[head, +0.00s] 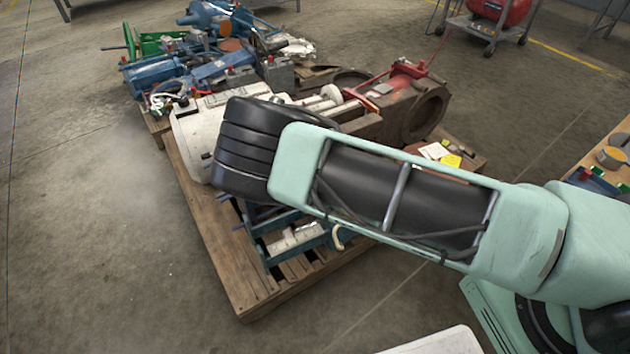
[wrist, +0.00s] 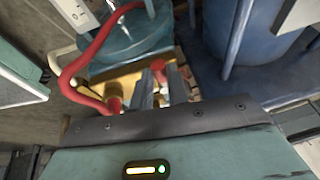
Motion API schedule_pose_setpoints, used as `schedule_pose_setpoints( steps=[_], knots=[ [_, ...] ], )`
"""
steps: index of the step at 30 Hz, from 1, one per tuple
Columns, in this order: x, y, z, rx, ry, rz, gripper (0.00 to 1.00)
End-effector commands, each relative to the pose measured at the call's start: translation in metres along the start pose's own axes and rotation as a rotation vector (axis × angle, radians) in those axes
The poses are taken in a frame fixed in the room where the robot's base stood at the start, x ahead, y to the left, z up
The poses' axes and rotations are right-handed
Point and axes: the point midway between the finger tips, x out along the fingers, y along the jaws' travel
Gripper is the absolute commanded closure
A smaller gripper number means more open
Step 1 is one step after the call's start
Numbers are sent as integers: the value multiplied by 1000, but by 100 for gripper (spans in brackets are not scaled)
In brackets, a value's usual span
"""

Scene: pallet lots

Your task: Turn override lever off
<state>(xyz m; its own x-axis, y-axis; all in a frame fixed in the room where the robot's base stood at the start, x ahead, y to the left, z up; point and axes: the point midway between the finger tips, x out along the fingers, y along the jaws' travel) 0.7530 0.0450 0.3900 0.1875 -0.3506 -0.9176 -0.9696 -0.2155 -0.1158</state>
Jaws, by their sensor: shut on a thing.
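My gripper (wrist: 165,88) shows in the wrist view with its two grey fingers pointing away over a yellow part. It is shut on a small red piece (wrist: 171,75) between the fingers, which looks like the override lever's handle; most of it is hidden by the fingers. In the head view my arm covers the gripper and the lever.
A curved red hose (wrist: 72,62) runs left of the fingers. A blue cylinder (wrist: 262,30) stands close at the right. The wooden pallet (head: 208,226) carries machine parts, including a blue frame (head: 265,243). The floor left of the pallet is clear.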

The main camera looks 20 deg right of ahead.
Motion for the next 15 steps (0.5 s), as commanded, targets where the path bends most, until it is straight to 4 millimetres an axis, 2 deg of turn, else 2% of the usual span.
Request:
schedule_pose_setpoints(
  steps=[6, 7, 9, 15],
  knots=[
    [0, -1, 1, 1, -2, -5, 100],
    [0, -1, 1, 1, -2, -5, 78],
    [0, -1, 1, 1, -2, -5, 62],
    [0, -1, 0, 0, -1, -3, 62]
  ],
)
